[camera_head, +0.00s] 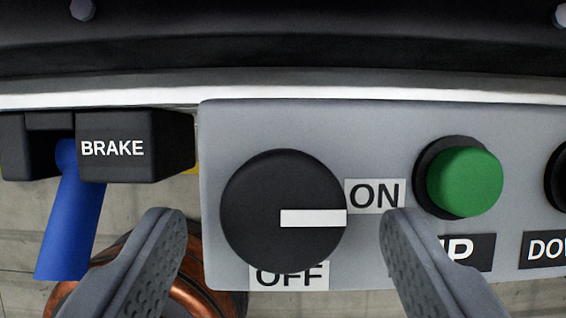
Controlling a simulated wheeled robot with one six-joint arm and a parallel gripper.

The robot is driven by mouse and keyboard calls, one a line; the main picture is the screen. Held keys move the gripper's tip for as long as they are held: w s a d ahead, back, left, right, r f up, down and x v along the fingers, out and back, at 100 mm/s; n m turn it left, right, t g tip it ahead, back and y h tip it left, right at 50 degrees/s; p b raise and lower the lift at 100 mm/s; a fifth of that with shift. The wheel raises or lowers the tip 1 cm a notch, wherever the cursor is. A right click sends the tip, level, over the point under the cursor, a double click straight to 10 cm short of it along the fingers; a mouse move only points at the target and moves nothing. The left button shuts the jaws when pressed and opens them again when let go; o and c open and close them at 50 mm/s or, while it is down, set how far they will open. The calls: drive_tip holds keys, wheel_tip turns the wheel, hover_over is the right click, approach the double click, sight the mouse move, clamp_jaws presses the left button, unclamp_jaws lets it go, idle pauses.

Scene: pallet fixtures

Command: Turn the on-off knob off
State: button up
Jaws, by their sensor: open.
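The on-off knob (265,190) is a round black dial on a grey control panel (310,125). Its white pointer bar (313,218) lies level and points right, at the ON label (375,196). The OFF label (290,277) sits below the knob, its top partly covered by the knob. My gripper (281,225) is open, with one grey finger on each side of the knob in the picture. Neither finger is seen closed on it; I cannot tell how far they are from the panel.
A black BRAKE block (130,165) with a blue lever (70,220) is at left. A copper coil (210,292) shows below.

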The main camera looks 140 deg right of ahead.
drive_tip(key=shift+x, duration=1)
drive_tip(key=c, duration=1)
drive_tip(key=shift+o, duration=0.2)
